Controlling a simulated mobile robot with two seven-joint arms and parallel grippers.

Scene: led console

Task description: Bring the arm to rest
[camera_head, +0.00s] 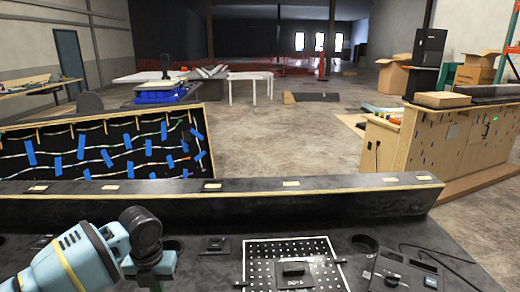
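The console's dark desk surface (215,272) spans the bottom of the head view. The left gripper's fingers are not visible. My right arm and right gripper are not in view.
A long raised black ledge (300,207) runs behind the desk. Small black devices (391,279) with a cable sit at right. A panel with blue tape and wires (100,150) stands behind left, and a wooden console (455,145) at right. Open concrete floor lies between them.

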